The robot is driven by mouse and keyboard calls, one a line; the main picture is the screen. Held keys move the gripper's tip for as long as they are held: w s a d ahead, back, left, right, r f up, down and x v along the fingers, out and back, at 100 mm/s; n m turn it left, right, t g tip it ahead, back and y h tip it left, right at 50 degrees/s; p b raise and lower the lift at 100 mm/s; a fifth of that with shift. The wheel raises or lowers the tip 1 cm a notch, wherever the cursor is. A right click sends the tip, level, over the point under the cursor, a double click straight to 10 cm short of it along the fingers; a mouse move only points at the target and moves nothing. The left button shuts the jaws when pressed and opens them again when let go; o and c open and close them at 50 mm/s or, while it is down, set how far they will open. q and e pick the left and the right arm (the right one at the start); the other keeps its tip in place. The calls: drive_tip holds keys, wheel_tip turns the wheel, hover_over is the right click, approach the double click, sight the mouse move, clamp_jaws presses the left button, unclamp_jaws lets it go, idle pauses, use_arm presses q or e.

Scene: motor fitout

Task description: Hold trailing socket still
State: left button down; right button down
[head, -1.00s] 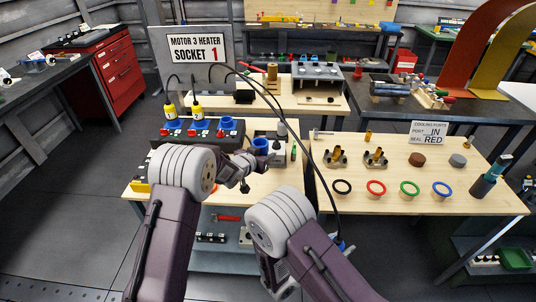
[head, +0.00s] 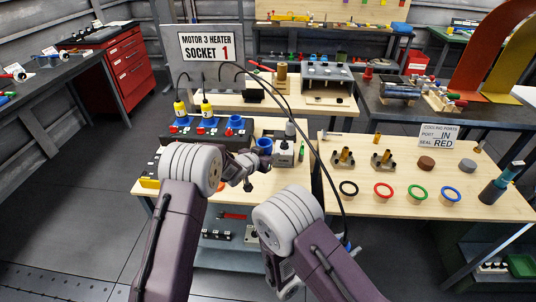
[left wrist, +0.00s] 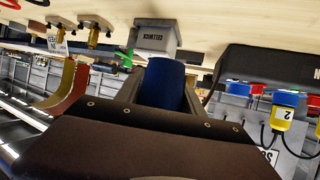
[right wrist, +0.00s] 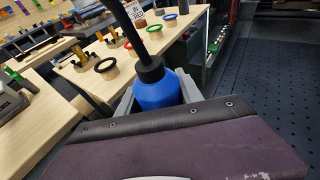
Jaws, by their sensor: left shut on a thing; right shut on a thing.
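The trailing socket looks to be the blue body with a black collar (right wrist: 155,88) on a thick black cable, in the right wrist view. My right gripper (right wrist: 157,102) is shut on it. In the head view only a little blue (head: 346,244) shows beside my right arm, low in front of the right table. My left gripper (left wrist: 163,98) is shut on a blue cylinder (left wrist: 166,84), also visible in the head view (head: 264,146). This is above the left table, close to a grey box (left wrist: 155,38). Both fingertips are partly hidden.
Yellow plugs (head: 206,109) stand in a dark socket block (head: 205,132) on the left table. The black cable (head: 316,152) arches from the sign board (head: 211,47) across the gap. Coloured rings (head: 383,190) and brass fittings (head: 343,157) stand on the right table.

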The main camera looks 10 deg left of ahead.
sight(268, 178)
use_arm(q)
drive_tip(key=shift+f+b, duration=3.9)
drive_tip(key=shift+f, duration=1.15)
drive_tip(key=c, duration=0.7)
unclamp_jaws()
clamp_jaws()
